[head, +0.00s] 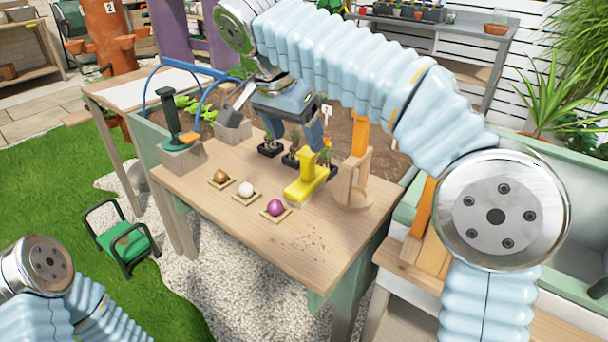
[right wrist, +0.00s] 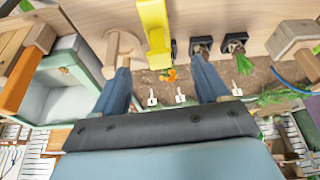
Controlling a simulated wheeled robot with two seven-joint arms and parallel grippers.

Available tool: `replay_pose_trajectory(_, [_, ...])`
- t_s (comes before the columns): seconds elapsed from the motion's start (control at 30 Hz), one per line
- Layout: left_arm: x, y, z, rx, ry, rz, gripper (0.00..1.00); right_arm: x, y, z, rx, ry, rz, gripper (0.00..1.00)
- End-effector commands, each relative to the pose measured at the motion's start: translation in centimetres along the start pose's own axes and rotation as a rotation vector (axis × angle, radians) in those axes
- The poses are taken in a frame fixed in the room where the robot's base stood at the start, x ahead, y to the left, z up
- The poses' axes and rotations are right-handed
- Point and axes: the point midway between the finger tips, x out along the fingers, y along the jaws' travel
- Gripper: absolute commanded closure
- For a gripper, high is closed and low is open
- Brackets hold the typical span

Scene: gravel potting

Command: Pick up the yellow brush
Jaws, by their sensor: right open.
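The yellow brush (head: 307,185) rests on the wooden table, its handle standing up from a wider base. My right gripper (head: 296,142) is above and behind it, fingers open and pointing down, with nothing between them. In the right wrist view, the yellow brush (right wrist: 153,22) lies beyond the open fingertips of my right gripper (right wrist: 162,72), in line with the gap between them and apart from both. The brush's top edge is cut off there. My left gripper is out of view; only part of my left arm shows at lower left.
A wooden stand (head: 354,188) with an orange tool is close right of the brush. Small black seedling pots (head: 291,158) stand behind it. Three bulbs on small trays, including a purple one (head: 275,207), lie left. Crumbs (head: 310,239) lie on the clear front of the table (head: 330,262).

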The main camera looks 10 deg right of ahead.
Motion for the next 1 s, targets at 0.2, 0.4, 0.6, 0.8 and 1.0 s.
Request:
replay_pose_trajectory(0.2, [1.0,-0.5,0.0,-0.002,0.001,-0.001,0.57,4.7,0.1,0.0,-0.001,-0.001,0.002,0.26])
replay_pose_trajectory(0.4, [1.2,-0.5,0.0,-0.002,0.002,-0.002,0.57,6.3,0.1,-0.1,0.000,-0.001,0.001,0.26])
replay_pose_trajectory(0.6, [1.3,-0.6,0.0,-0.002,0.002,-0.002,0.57,9.4,0.3,-0.3,0.000,-0.002,0.002,0.26])
replay_pose_trajectory(0.8, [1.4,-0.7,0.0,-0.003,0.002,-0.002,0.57,11.2,0.2,-0.3,-0.001,-0.001,-0.001,0.26])
replay_pose_trajectory(1.0, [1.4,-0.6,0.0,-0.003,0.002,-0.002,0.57,11.2,0.2,-0.3,-0.001,-0.001,-0.001,0.27])
